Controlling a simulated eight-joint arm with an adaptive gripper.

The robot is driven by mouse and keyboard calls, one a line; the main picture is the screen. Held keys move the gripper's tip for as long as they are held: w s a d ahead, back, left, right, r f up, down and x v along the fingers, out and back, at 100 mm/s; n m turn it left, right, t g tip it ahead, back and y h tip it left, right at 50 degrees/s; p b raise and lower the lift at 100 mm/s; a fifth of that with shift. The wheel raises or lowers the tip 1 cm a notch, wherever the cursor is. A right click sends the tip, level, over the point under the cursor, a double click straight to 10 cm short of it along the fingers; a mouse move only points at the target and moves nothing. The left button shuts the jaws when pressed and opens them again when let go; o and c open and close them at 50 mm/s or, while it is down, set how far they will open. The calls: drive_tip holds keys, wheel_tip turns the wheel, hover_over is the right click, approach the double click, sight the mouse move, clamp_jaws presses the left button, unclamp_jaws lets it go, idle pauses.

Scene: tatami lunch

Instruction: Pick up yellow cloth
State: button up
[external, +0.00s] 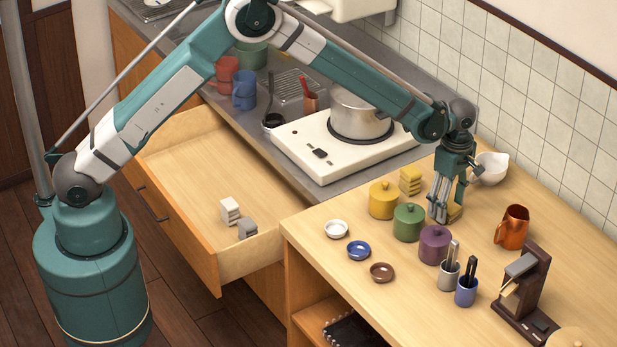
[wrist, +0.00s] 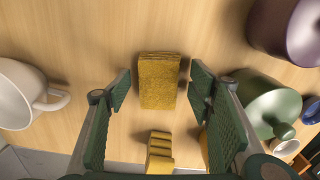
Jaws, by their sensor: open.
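A folded yellow cloth (wrist: 159,82) with a rough ochre surface lies flat on the wooden counter. In the external view its edge (external: 456,213) shows beside my fingertips, the rest hidden by them. My gripper (external: 439,211) points down over it; in the wrist view the open green fingers (wrist: 160,92) stand on either side of it, with a gap on each side. A second yellow layered stack (external: 411,180) stands on the counter to the left; it shows low in the wrist view (wrist: 159,153).
Yellow (external: 383,200), green (external: 408,223) and purple (external: 434,246) lidded pots stand left and front of my gripper. A white spouted cup (external: 491,168) is close on the right, a copper mug (external: 512,228) farther right. The open drawer (external: 185,185) holds white and grey stacks.

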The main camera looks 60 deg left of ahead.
idle(0.3)
drive_tip(key=c, duration=0.9)
drive_tip(key=shift+r, duration=5)
